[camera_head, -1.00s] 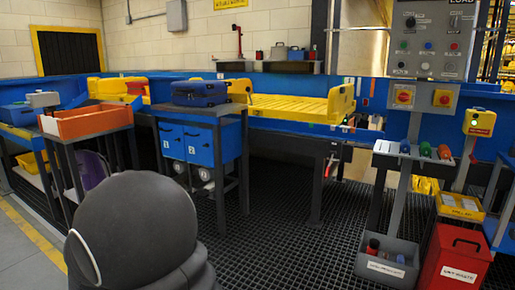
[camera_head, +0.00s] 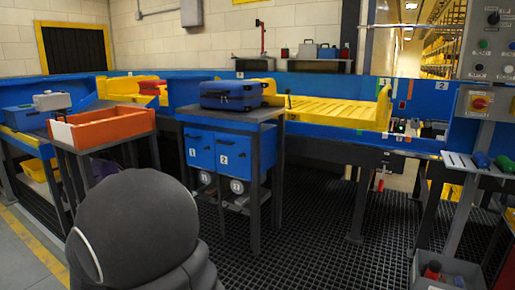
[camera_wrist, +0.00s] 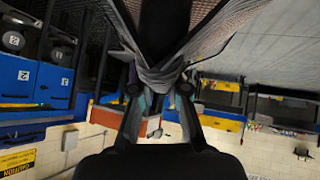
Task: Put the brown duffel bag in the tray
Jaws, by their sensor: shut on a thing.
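A dark grey-brown bag, apparently the duffel bag (camera_wrist: 166,28), hangs in my gripper (camera_wrist: 160,88) in the wrist view. The two fingers are shut on its bunched cloth, and much of the bag runs out of the picture at the top. The gripper and the bag do not show in the head view. An empty-looking yellow tray (camera_head: 384,108) sits on the blue conveyor in the head view, right of centre. A second yellow tray (camera_head: 102,88), with a red thing in it, is at the left.
A blue suitcase (camera_head: 231,95) lies on a dark stand (camera_head: 268,116) before the conveyor (camera_head: 312,135). An orange bin (camera_head: 105,133) is on another stand at the left. A control panel (camera_head: 484,110) stands at the right. Dark grating (camera_head: 310,225) is clear at the centre.

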